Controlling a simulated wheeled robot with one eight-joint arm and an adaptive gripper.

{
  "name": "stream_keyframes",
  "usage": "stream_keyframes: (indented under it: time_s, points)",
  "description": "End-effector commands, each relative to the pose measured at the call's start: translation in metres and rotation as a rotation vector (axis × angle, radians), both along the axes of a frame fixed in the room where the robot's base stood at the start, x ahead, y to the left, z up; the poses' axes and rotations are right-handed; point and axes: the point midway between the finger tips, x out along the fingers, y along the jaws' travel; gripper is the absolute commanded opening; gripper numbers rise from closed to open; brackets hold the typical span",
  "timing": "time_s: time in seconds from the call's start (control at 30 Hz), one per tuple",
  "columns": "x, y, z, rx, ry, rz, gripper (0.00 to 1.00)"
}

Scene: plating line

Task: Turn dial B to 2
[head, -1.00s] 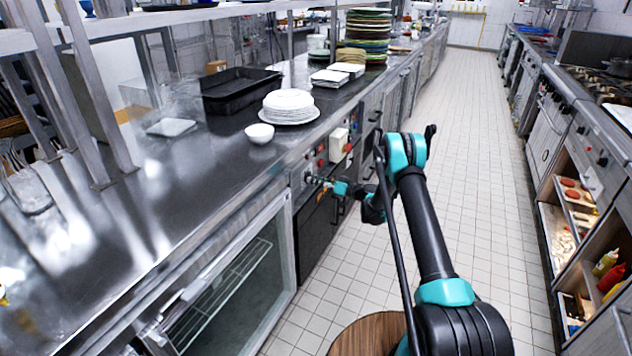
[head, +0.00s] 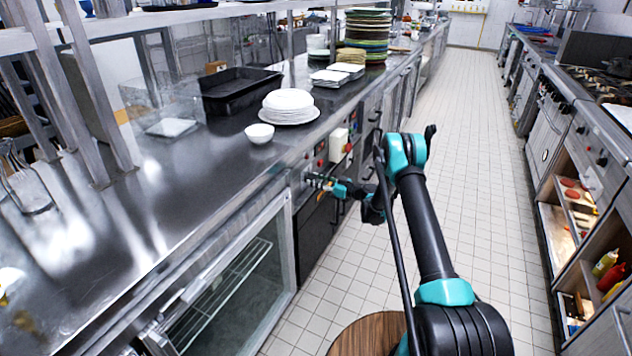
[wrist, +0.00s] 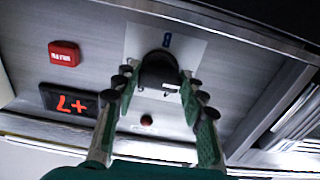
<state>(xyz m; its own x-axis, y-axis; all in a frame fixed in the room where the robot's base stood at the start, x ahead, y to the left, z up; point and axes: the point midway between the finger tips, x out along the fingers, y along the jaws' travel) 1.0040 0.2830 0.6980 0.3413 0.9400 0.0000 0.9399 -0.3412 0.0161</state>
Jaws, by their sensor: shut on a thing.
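Dial B is a dark round knob (wrist: 160,72) on a grey panel in the wrist view, under a blue mark (wrist: 167,40) that looks like a B. My gripper (wrist: 159,88) is shut on the dial, one finger on each side of it. The dial's pointer and scale numbers cannot be read. In the head view my gripper (head: 314,180) is at the counter's front panel and covers the dial there.
The panel also carries a red labelled block (wrist: 64,54), a dark display (wrist: 70,102) with red characters and a small red button (wrist: 146,120). A white bowl (head: 260,133) and stacked plates (head: 288,103) stand on the counter above. The tiled aisle (head: 470,150) is clear.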

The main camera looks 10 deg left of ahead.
Motion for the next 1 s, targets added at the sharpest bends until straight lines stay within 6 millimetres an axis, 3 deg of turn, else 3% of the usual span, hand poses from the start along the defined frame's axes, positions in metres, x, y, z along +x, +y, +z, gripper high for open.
stream_keyframes:
  time_s: [0.2, 0.23, 0.37, 0.73, 1.0]
  points:
    - [-0.001, -0.001, -0.002, -0.004, -0.001, 0.002, 0.12]
    - [-0.001, -0.001, -0.002, -0.004, -0.001, 0.002, 0.45]
    - [-0.001, 0.0, -0.001, -0.002, 0.0, 0.001, 0.61]
    - [-0.001, -0.004, 0.0, -0.001, 0.001, -0.001, 0.62]
    - [-0.015, -0.044, 0.0, -0.001, 0.001, -0.003, 0.62]
